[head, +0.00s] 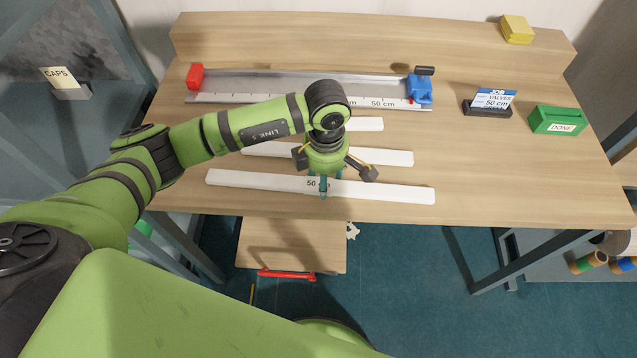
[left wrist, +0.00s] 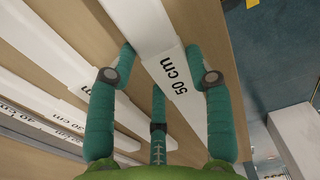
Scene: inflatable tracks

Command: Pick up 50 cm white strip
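The 50 cm white strip (head: 390,191) lies flat along the front of the workbench, its "50 cm" label partly covered by my gripper in the head view. In the left wrist view the strip (left wrist: 146,28) runs between my left gripper's fingers, with the label (left wrist: 174,76) facing the camera. My left gripper (head: 323,190) is over the strip's middle. Its teal fingers (left wrist: 160,62) are spread on both sides of the strip, with visible gaps, so it looks open. A third finger shows at the bottom centre. My right gripper is in neither view.
Two shorter white strips (head: 398,158) (head: 368,124) lie behind. A metal rail with a ruler (head: 300,101), red end block (head: 195,76) and blue block (head: 419,89) stands further back. A job card (head: 493,98) and green DONE box (head: 557,120) are at right. The bench's front right is clear.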

